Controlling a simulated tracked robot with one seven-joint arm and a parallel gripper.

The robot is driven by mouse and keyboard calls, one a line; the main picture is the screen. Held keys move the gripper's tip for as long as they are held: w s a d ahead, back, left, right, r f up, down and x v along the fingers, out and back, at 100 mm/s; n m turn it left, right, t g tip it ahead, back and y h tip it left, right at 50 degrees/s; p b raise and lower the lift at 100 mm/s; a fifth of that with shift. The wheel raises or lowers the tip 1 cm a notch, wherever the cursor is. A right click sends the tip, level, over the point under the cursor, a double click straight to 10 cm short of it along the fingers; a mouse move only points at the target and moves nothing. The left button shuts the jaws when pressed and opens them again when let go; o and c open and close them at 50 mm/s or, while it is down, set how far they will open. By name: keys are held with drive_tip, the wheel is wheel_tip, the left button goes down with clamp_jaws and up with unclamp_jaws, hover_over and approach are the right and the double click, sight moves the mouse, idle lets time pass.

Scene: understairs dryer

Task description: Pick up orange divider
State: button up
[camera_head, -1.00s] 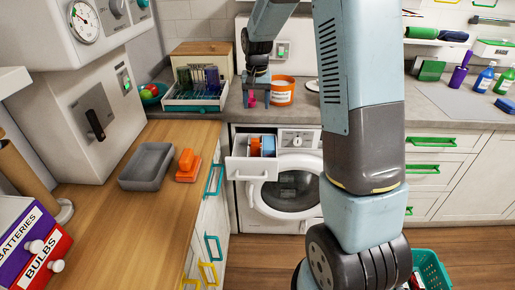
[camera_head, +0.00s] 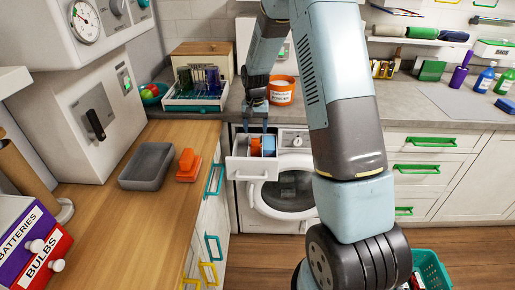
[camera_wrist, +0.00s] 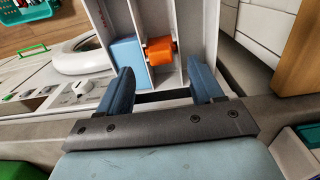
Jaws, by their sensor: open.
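The orange divider (camera_wrist: 161,50) sits in the open dispenser drawer of the washing machine, and it also shows in the head view (camera_head: 255,144). In the wrist view it lies across a thin partition, next to a blue block (camera_wrist: 126,55) in the left compartment. My gripper (camera_wrist: 163,80) is open and empty. Its two blue fingers straddle the drawer's rear part, and the divider shows beyond and between the fingertips. In the head view my gripper (camera_head: 255,130) is just above the drawer's back; whether it touches anything I cannot tell.
The drawer (camera_head: 240,171) juts out from the white machine (camera_head: 290,190). The counter edge lies close behind my gripper. An orange tub (camera_head: 283,90) and a dish rack (camera_head: 195,104) stand on the counter.

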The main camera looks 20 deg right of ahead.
sight(256, 139)
drive_tip(key=shift+w+f, duration=0.15)
drive_tip(key=shift+f, duration=2.45)
drive_tip(key=shift+c, duration=0.3)
clamp_jaws()
